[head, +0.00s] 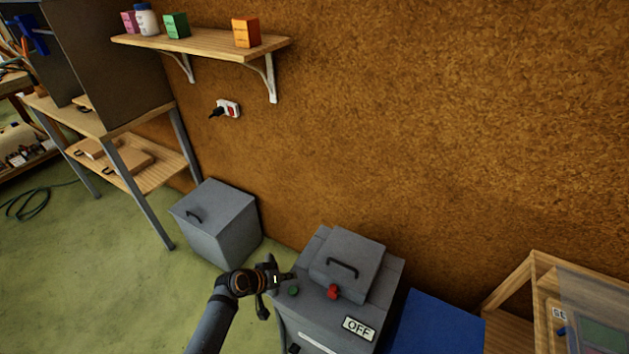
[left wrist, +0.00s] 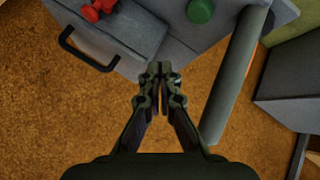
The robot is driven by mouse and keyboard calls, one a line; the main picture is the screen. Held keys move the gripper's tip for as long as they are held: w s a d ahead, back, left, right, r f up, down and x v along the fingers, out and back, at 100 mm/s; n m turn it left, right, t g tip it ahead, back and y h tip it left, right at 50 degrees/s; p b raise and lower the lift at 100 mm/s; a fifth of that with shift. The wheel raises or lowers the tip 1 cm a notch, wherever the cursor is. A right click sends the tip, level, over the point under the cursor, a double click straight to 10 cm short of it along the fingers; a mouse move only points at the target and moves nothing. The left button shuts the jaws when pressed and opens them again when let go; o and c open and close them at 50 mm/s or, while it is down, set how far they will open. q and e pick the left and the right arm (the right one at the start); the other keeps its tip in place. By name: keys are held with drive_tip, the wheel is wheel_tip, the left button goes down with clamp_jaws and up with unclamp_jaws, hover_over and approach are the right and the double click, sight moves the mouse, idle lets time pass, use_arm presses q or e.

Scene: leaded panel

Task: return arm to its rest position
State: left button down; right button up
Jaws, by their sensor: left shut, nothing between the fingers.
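My left gripper (head: 284,278) is shut and empty. In the head view it is over the left edge of a grey machine (head: 380,286), close to its green button (head: 294,291). From this view I cannot tell whether it touches the button. In the left wrist view the closed fingertips (left wrist: 160,72) point towards the machine, with the green button (left wrist: 200,11) beyond them and the red knob (left wrist: 98,9) up and to the left. My right gripper is not in view.
The machine has a lid with a black handle (head: 342,267) and an OFF sign (head: 359,328). A grey bin (head: 222,232) stands to its left, a blue panel (head: 437,327) to its right. A shelf (head: 205,42) is on the wall. Green floor (head: 130,290) at left is clear.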

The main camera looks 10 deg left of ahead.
use_arm(q)
drive_tip(key=shift+s, duration=0.1)
drive_tip(key=s+a+r+m+g+y, duration=0.1)
drive_tip(key=s+a+r+y, duration=0.1)
drive_tip(key=s+a+r, duration=0.3)
drive_tip(key=s+a+r+m+g+y, duration=0.1)
drive_tip(key=s+r+y, duration=0.15)
drive_tip(key=s, duration=0.55)
drive_tip(key=s+a+r+g+y, duration=0.2)
drive_tip(key=s+a+r, duration=0.1)
drive_tip(key=s+r, duration=0.25)
drive_tip(key=s+a+f+g, duration=0.1)
drive_tip(key=s+f, duration=0.1)
drive_tip(key=f, duration=1.3)
drive_tip(key=s+a+f, duration=0.1)
drive_tip(key=a+f, duration=0.1)
drive_tip(key=f, duration=1.2)
drive_tip(key=s+f+g, duration=0.1)
drive_tip(key=s+f, duration=1.3)
drive_tip(key=s, duration=0.4)
drive_tip(key=shift+a+f, duration=0.3)
